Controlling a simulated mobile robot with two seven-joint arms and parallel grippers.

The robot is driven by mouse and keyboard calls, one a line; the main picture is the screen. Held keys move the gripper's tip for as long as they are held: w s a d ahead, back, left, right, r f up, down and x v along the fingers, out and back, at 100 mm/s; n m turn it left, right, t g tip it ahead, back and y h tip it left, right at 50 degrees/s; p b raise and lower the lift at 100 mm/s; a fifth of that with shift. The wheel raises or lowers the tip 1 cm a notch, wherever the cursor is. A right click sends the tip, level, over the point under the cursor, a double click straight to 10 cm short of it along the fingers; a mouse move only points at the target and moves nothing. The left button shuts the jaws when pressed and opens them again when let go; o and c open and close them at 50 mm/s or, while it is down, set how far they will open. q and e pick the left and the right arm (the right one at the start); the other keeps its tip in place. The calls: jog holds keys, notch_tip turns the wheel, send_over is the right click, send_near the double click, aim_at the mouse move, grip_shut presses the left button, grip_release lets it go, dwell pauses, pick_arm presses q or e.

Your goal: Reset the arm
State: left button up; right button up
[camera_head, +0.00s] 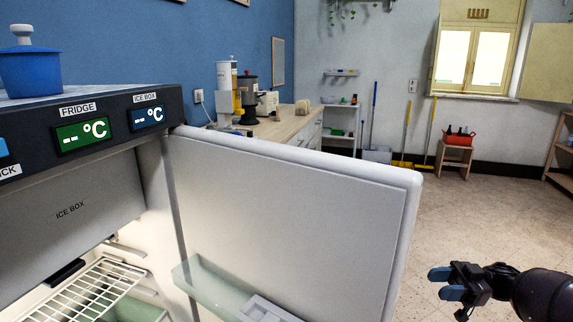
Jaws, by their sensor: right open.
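My right gripper (440,283) is at the lower right, with its arm coming in from the right edge. Its two blue-tipped fingers point left and are apart, with nothing between them. It is in free air to the right of the open fridge door (290,210), not touching it. My left gripper and left arm are not in view.
The open fridge (70,215) fills the left, with a wire shelf (90,290) inside and a blue container (30,70) on top. A counter (285,128) stands behind the door. A stool (455,155) holds a red container. Floor at right is clear.

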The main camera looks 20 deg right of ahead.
jog(key=s+a+f+m+t+h+p, duration=0.2)
jog(key=s+a+f+m+t+h, duration=0.25)
jog(key=a, duration=0.35)
jog(key=s+a+f+m+t+h+p, duration=0.2)
jog(key=s+a+f+m+t+h, duration=0.25)
jog(key=a, duration=0.45)
pick_arm(q)
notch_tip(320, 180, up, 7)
jog(key=p, duration=0.4)
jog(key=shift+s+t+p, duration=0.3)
jog(key=shift+p, duration=0.1)
pick_arm(e)
jog(key=s+a+m+g+h, duration=0.1)
jog(key=s+m+h, duration=0.1)
jog(key=s, duration=0.4)
jog(key=s+a+f+m+h, duration=0.1)
jog(key=s+a+m+h, duration=0.1)
jog(key=s+h, duration=0.2)
jog(key=s+a+m+g+h, duration=0.1)
jog(key=s+a+m+h, duration=0.1)
jog(key=s, duration=0.7)
jog(key=shift+a+f+g+h, duration=0.15)
jog(key=shift+g+h, duration=0.15)
jog(key=shift+h, duration=0.5)
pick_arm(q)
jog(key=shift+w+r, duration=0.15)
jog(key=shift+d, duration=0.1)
pick_arm(e)
jog(key=shift+s, duration=0.1)
